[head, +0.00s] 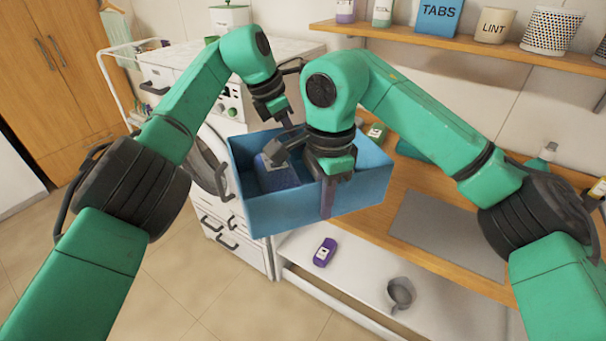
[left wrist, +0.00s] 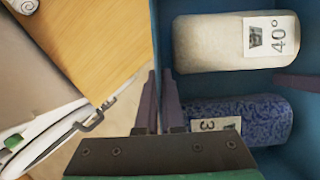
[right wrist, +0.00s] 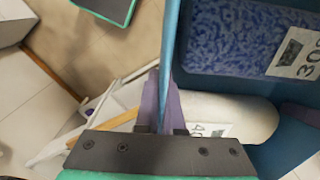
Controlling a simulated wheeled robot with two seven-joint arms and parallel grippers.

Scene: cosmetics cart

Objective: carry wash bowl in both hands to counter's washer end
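The wash bowl (head: 270,215) is a blue open box, held in the air near the left end of the wooden counter (head: 400,190), by the white washer (head: 160,72). In it lie a blue patterned bundle (head: 278,178) and, in the left wrist view, a cream bundle labelled 40° (left wrist: 235,42). My right gripper (head: 328,196) is shut on the near wall; the rim shows between its fingers in the right wrist view (right wrist: 165,98). My left gripper (left wrist: 160,100) is shut on another wall; its fingertips are hidden in the head view.
A grey mat (head: 445,235) lies on the counter, with a green bottle (head: 540,160) to the right. A wall shelf (head: 430,40) holds several containers. The floor at left is clear.

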